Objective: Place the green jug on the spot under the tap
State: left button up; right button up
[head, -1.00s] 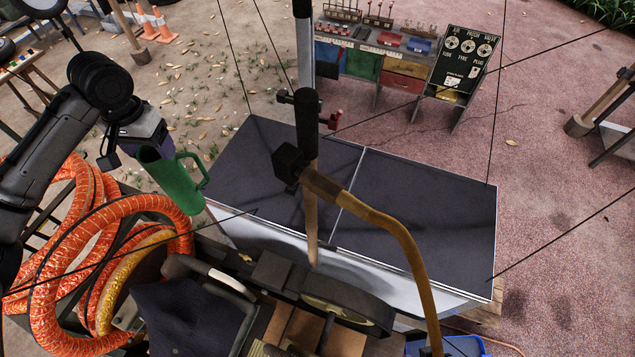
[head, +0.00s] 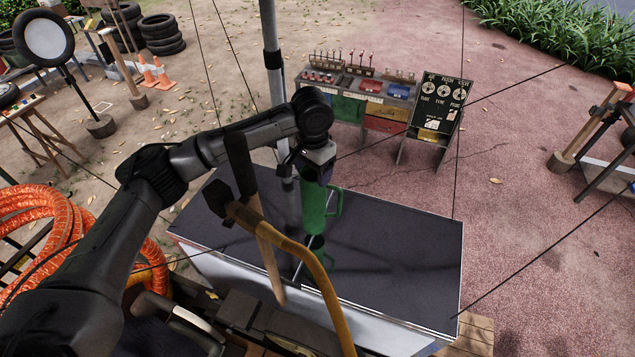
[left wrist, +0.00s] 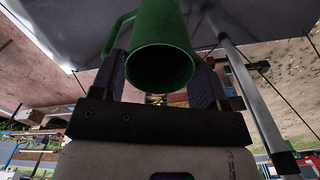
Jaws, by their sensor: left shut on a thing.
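The green jug (head: 313,208) hangs roughly upright over the dark tabletop (head: 400,235), with its handle to the right. A dark green reflection shows on the top below it, and the jug looks held above the surface. My left gripper (head: 318,175) is shut on the jug near its rim. In the left wrist view, the jug (left wrist: 160,50) sits between the two fingers with its open mouth toward the camera. The tap on the pole is hidden behind my left arm and gripper in the head view. I cannot make out the spot under it. My right gripper is not in view.
A grey pole (head: 271,50) rises just left of the jug, and it also shows in the left wrist view (left wrist: 245,95). Thin guy lines cross the scene. The tabletop's right side is clear.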

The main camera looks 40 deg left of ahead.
pick_arm(q)
notch_tip(320, 180, down, 3)
jog(key=shift+s+a+r+p, duration=0.1)
jog(key=shift+p, duration=0.35)
jog(key=shift+f, duration=0.85)
jog(key=o, duration=1.2)
notch_tip(320, 180, up, 11)
jog(key=b, duration=0.3)
jog(key=shift+r, duration=0.7)
jog(key=shift+c, duration=1.3)
